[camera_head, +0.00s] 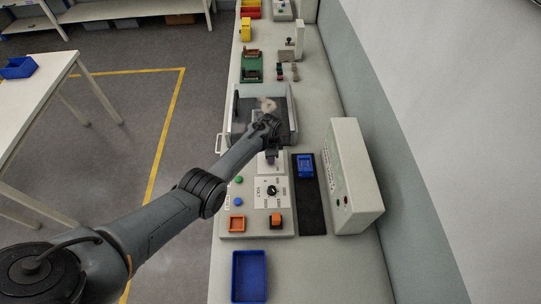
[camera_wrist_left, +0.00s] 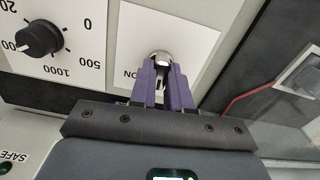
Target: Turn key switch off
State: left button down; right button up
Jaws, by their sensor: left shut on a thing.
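The key switch (camera_wrist_left: 160,58) is a round metal lock on a white plate in the left wrist view; part of an "ON" label shows below and left of it. My left gripper (camera_wrist_left: 164,84) has its purple fingers closed at the lock. They grip the key, which is mostly hidden between them. In the head view my left arm reaches from the lower left to the panel, and the left gripper (camera_head: 271,155) is at the white plate (camera_head: 263,168), covering the switch. My right gripper is not in view.
A black rotary knob (camera_wrist_left: 39,38) with a numbered scale sits left of the switch. A tall light-grey box (camera_head: 352,175) stands at the right.

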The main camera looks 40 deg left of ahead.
pick_arm(q)
jog(key=n, duration=0.3)
jog(key=shift+r+n, duration=0.1)
jog(key=shift+n, duration=0.2)
jog(key=shift+n+p, duration=0.4)
jog(key=shift+n, duration=1.9)
jog(key=c, duration=1.1)
grip_release()
